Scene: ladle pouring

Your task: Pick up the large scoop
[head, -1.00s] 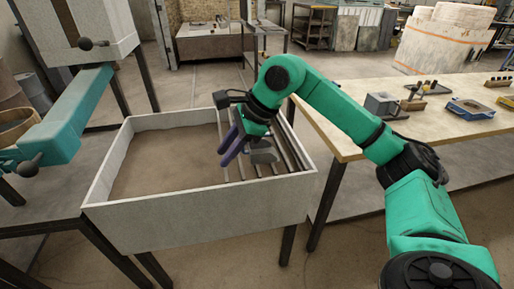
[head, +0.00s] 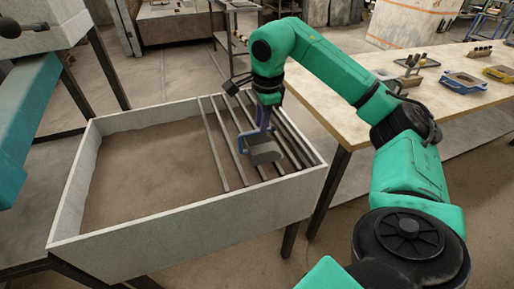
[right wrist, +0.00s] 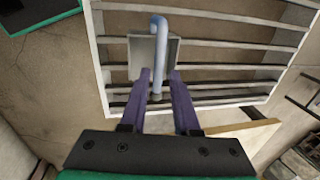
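The large scoop has a grey, flat-bottomed pan (head: 264,154) and lies on the dark bars at the right side of a pale sandbox. In the right wrist view, its pan (right wrist: 141,50) and pale blue handle (right wrist: 158,45) show above the bars. My right gripper (head: 256,146) points down at the scoop. Its two purple fingers (right wrist: 160,74) are open, with the handle between them, closer to the left finger. A gap shows between the handle and the right finger. I cannot tell whether the left finger touches it. My left gripper is out of view.
The sandbox (head: 190,228) has raised walls and brown sand (head: 150,170) left of the bars. A wooden workbench (head: 350,128) with several small tools and blocks stands at the right. A teal beam (head: 25,125) is at the left edge.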

